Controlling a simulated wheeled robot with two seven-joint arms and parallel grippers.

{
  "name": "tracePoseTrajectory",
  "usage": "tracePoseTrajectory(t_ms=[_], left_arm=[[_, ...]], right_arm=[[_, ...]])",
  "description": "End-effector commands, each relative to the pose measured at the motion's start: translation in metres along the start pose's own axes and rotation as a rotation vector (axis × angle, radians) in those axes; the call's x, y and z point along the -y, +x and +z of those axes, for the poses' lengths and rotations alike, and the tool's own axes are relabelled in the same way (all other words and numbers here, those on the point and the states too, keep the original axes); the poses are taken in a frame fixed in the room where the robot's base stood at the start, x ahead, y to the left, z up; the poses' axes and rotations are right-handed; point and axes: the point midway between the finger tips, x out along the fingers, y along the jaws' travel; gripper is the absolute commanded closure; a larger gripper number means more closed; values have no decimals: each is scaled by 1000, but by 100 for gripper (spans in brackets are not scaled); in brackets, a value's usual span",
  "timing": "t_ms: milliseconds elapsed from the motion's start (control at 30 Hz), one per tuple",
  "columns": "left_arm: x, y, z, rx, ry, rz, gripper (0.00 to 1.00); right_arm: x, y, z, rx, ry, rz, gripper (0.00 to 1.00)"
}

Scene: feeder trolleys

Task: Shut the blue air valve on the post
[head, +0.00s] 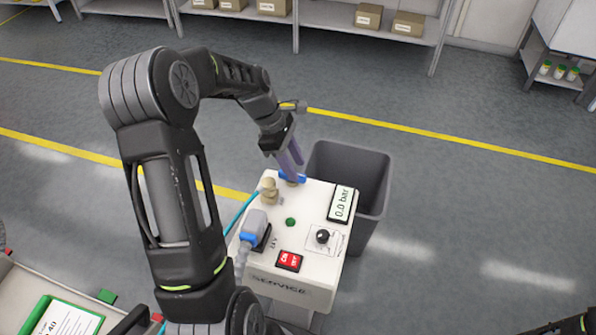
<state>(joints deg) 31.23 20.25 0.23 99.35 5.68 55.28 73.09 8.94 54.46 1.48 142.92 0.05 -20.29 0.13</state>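The blue air valve (300,179) is at the far edge of the top of the white service post (314,212). Its blue handle shows as a short bar lying roughly crosswise in the picture, partly covered by my gripper. My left gripper (291,168) reaches down from above with its grey-violet fingers at the handle. The fingers look close together, but whether they grip the handle or only touch it cannot be made out. The display (342,203) on the post reads 0.0 bar.
The post also carries a brass-coloured fitting (269,190), a green button (290,222), a black knob (322,236), a red switch (289,261) and a blue plug (249,238). A grey bin (375,205) stands behind it. Floor to the right is clear.

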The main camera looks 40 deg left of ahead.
Motion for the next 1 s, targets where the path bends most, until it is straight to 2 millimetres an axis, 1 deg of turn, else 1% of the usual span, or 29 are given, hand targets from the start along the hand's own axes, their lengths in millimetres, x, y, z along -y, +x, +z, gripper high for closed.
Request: tracePoseTrajectory(t_ms=[100, 200, 300, 433, 1000], left_arm=[[-1, -20, 0, -1, 1, 4, 60], [-1, -35, 0, -1, 1, 3, 60], [0, -43, 0, 0, 1, 1, 60], [0, -47, 0, 0, 1, 0, 60], [0, -46, 0, 0, 1, -1, 60]], right_arm=[[-1, 3, 0, -1, -1, -1, 64], [-1, 4, 0, -1, -1, -1, 64], [-1, 4, -1, -1, -1, -2, 64], [-1, 4, -1, -2, -1, -2, 64], [-1, 4, -1, -2, -1, -2, 64]])
